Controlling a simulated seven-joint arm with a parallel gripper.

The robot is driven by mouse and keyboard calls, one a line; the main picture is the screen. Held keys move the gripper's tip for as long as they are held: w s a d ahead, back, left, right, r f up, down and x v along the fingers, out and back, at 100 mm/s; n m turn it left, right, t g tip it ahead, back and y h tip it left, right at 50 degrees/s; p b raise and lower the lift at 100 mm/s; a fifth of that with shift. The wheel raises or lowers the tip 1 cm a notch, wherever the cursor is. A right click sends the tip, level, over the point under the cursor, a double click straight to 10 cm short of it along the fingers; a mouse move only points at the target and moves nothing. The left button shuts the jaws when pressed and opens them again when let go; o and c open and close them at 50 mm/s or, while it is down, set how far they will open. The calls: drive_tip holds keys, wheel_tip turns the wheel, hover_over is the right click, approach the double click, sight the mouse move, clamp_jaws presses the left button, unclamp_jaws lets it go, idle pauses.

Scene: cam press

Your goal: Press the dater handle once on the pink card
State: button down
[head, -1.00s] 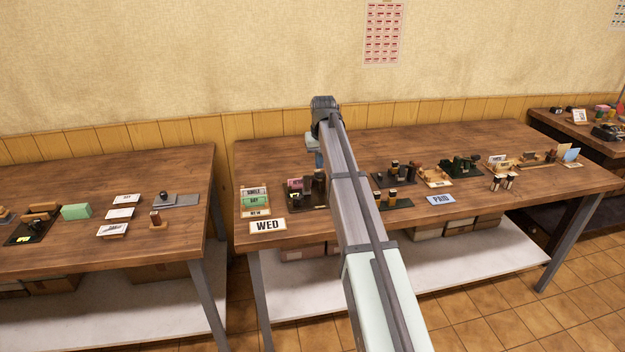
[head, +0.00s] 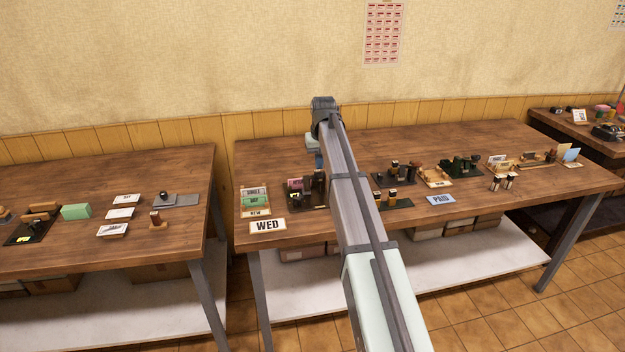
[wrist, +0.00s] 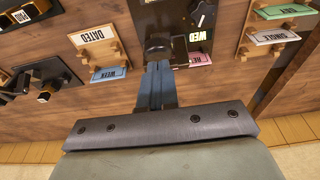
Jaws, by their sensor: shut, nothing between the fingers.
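The dater is a dark device on a black base plate (wrist: 150,14); its black rounded handle (wrist: 158,46) shows in the wrist view. A "WED" label (wrist: 199,37) is beside the handle. The pink card (wrist: 200,59) lies near it, partly covered; it also shows in the head view (head: 294,183), left of the dater (head: 318,183). My gripper (wrist: 156,68) is shut and empty, its blue-grey fingertips over or right at the near side of the handle. I cannot tell whether they touch. In the head view my gripper (head: 319,160) is partly hidden by my arm.
In the head view a "WED" sign (head: 267,226) lies at the table's front edge. Other stamp sets (head: 395,170) stand to the right.

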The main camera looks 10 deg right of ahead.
drive_tip(key=shift+f, duration=1.85)
drive_tip(key=shift+r, duration=2.35)
drive_tip(key=shift+r, duration=2.4)
